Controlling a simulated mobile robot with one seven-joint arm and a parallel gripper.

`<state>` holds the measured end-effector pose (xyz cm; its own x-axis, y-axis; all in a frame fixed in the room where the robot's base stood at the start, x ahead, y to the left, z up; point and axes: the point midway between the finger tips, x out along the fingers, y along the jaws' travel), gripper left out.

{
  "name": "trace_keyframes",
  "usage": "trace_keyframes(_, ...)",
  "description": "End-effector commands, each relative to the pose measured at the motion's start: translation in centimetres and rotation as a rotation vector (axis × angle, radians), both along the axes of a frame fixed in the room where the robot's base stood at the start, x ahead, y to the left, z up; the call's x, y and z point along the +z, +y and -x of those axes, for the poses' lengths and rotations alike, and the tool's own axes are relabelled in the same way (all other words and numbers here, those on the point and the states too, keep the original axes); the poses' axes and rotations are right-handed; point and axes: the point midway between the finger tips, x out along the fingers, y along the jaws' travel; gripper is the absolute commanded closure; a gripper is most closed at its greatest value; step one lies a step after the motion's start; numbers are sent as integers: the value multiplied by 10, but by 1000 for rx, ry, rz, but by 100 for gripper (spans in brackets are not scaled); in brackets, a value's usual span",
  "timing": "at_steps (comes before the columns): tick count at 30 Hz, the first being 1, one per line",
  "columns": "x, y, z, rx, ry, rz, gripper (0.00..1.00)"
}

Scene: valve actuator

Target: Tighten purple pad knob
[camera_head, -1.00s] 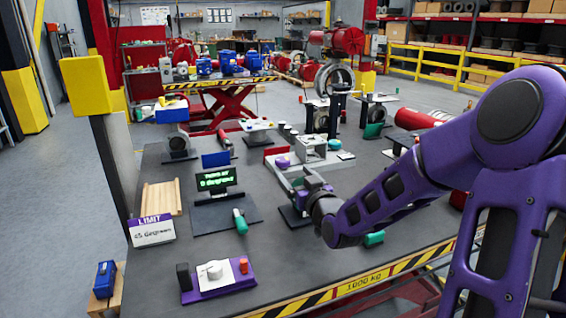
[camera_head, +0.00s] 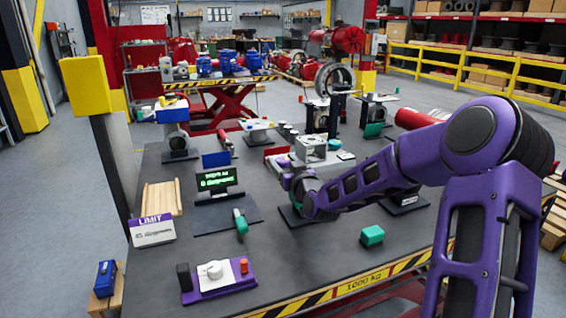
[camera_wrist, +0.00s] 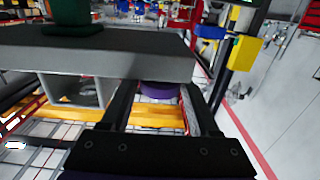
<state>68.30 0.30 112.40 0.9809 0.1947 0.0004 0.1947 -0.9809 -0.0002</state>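A purple pad knob (camera_wrist: 160,89) shows in the wrist view, below a grey bar (camera_wrist: 100,58) that covers its upper part. My gripper (camera_wrist: 160,102) has its two dark fingers apart, one on each side of the knob, with what looks like a gap to the right finger. The fingertips run under the bar, so contact cannot be told. In the head view my gripper (camera_head: 297,183) is at the grey fixture (camera_head: 284,170) in the middle of the bench, and my wrist hides its fingers and the knob.
A small green-lit display (camera_head: 217,180) and a green-handled tool (camera_head: 240,222) are left of my gripper. A "LIMIT" sign (camera_head: 152,230) stands at the left edge. A purple control box (camera_head: 218,277) is at the front. A teal block (camera_head: 372,236) lies right of my gripper.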

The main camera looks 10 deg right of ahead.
Motion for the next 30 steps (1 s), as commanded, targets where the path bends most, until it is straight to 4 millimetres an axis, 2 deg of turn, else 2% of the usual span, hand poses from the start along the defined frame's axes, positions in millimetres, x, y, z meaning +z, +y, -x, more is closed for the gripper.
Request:
trace_keyframes(1, 0, 0, 0, 0, 0, 0, 49)
trace_keyframes(9, 0, 0, 0, 0, 0, 0, 98)
trace_keyframes(10, 0, 0, 0, 0, 0, 0, 100)
trace_keyframes(20, -2, 2, 0, -45, -3, 4, 100)
trace_keyframes(30, -3, 5, 1, -257, -6, 3, 100)
